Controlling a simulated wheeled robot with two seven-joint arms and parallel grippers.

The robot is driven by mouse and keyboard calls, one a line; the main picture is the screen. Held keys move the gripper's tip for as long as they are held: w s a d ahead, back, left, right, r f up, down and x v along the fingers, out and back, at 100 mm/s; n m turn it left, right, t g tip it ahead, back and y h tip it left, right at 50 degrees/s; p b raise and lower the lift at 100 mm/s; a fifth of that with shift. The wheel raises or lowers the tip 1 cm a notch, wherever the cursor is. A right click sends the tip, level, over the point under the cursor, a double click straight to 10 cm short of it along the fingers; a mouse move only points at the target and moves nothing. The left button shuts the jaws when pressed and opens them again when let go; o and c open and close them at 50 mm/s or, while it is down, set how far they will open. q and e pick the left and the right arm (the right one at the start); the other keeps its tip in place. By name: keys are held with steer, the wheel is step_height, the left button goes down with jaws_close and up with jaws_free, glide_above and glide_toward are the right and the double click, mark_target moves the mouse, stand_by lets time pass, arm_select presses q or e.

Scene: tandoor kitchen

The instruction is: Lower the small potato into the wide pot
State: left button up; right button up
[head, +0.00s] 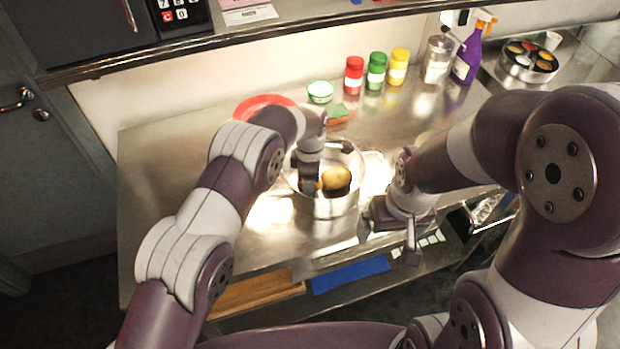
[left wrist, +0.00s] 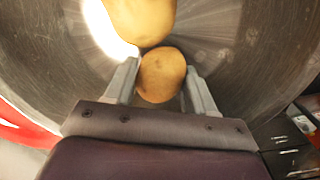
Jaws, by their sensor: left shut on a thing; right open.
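The wide pot (head: 331,208) is a shiny metal pot on the steel counter, and its inside fills most of the left wrist view (left wrist: 255,75). My left gripper (head: 309,183) reaches down into it, shut on the small potato (left wrist: 162,76). In the head view the small potato is mostly hidden by the gripper. A larger potato (head: 336,180) lies in the pot right beside it, and it also shows in the left wrist view (left wrist: 141,18). I cannot tell whether the small potato touches the pot's bottom. My right gripper (head: 389,238) is open and empty, right of the pot.
A red plate (head: 264,104), a small green-rimmed bowl (head: 320,91) and a sponge (head: 337,111) lie behind the pot. Red (head: 354,76), green (head: 376,72) and yellow jars (head: 398,68) stand farther back. The counter's left side is clear.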

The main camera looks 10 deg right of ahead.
arm_select(q)
steer(key=shift+f+b, duration=0.45)
steer(key=shift+f, duration=0.2)
stand_by(0.3)
steer(key=o, duration=1.1)
steer(key=shift+o, duration=0.2)
steer(key=shift+r, duration=0.25)
step_height(320, 180, up, 5)
steer(key=shift+f+p, duration=0.2)
steer(key=shift+p, duration=0.4)
step_height(320, 180, up, 8)
steer(key=p, duration=0.6)
steer(key=shift+f+p, duration=0.2)
steer(key=shift+p, duration=0.15)
